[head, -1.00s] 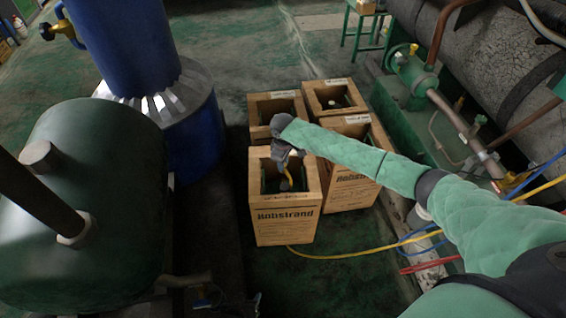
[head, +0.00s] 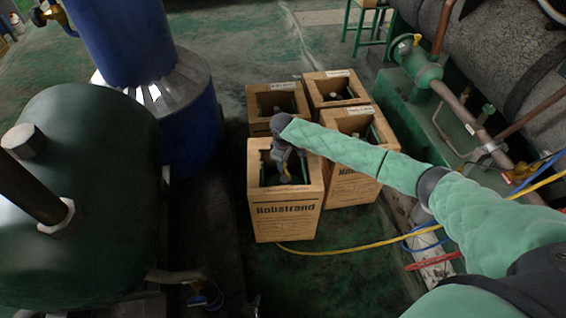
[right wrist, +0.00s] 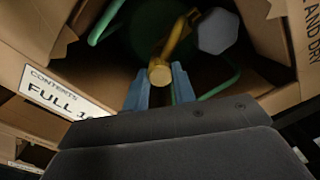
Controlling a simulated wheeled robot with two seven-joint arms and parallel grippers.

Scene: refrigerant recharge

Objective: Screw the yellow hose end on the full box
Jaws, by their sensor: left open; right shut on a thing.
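The front wooden box (head: 285,222), marked Kobstrand, stands open-topped at the front of a group of boxes. In the right wrist view its label (right wrist: 62,95) reads "CONTENTS FULL". My right gripper (head: 284,172) reaches into its opening from above. In the right wrist view the right gripper (right wrist: 160,88) is shut on the brass-yellow hose end (right wrist: 160,73). A grey faceted knob (right wrist: 218,31) shows beside it over a dark green cylinder. Whether the end touches a fitting, I cannot tell. Only a dark sliver of my left gripper (head: 254,306) shows at the bottom edge.
Other open boxes (head: 333,86) stand close behind and to the right. The yellow hose (head: 345,251) runs over the floor to the right. A green tank (head: 85,200) and a blue column (head: 125,40) stand left. Pipes and machinery (head: 425,70) fill the right.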

